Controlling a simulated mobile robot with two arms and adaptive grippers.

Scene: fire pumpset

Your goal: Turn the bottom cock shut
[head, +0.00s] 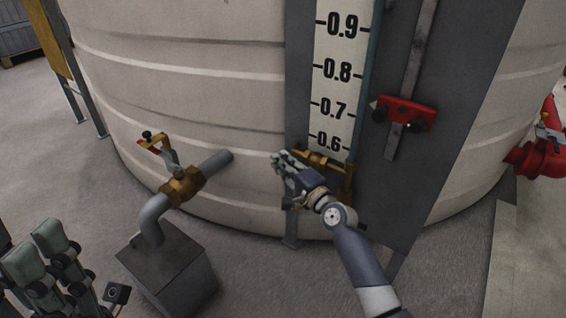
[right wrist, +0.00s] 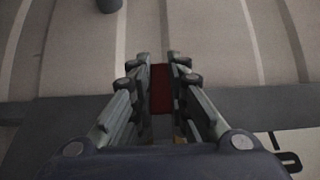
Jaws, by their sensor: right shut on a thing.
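The bottom cock (head: 322,161) is a brass fitting at the foot of the white level scale on the tank. My right gripper (head: 283,163) is at its left side, in front of the tank wall. In the right wrist view its fingers are shut on a red lever (right wrist: 161,88), which lies between them. The lever is hidden behind the fingers in the head view. My left gripper (head: 42,250) is at the lower left, away from the cock, with its fingers apart and nothing seen between them.
A brass valve (head: 181,186) on a grey pipe stands left of the cock, above a grey box (head: 172,268). The level scale (head: 339,75) rises above the cock, with a red pointer (head: 404,113) to its right. Red piping (head: 543,155) is at the far right.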

